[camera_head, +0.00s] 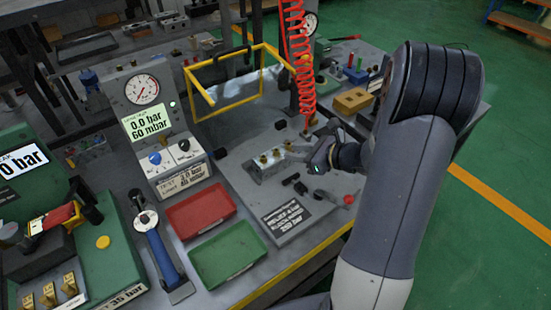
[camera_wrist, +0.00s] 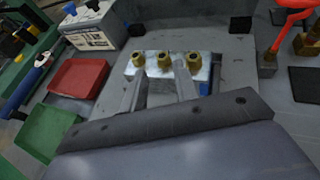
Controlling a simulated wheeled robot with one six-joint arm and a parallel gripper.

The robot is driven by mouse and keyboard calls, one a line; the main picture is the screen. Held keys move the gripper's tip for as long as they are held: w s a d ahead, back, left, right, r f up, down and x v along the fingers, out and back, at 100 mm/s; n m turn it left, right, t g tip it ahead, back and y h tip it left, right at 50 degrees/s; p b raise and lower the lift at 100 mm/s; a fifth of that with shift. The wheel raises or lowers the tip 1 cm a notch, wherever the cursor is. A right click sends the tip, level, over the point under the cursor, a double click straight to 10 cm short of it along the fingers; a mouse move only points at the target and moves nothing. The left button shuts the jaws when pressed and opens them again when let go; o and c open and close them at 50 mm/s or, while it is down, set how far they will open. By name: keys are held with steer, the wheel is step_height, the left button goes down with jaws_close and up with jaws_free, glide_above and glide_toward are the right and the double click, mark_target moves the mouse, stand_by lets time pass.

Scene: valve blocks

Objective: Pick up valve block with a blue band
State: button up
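A silver valve block (camera_wrist: 202,73) with brass fittings on top sits on the grey plate in the wrist view. A small blue patch shows at its right end, partly hidden by my finger. In the head view the block (camera_head: 262,170) lies just left of my gripper (camera_head: 318,158). In the wrist view the two fingers of my gripper (camera_wrist: 160,82) are spread apart, with their tips over the near side of the block. I cannot tell whether they touch it. The block's lower part is hidden by the fingers and gripper body.
A red tray (camera_head: 200,210) and a green tray (camera_head: 228,254) lie left of the plate. A gauge stand (camera_head: 142,110) is behind them. A red coiled hose (camera_head: 298,60) hangs above the block's far side. A yellow frame (camera_head: 228,96) stands at the back.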

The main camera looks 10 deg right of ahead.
mark_target(276, 150)
steer(key=shift+p+x, duration=0.35)
steer(key=shift+x, duration=2.35)
steer(key=shift+d+f, duration=0.15)
steer(key=shift+f, duration=0.05)
steer(key=shift+c, duration=0.6)
jaws_close()
steer(key=shift+r, duration=0.1)
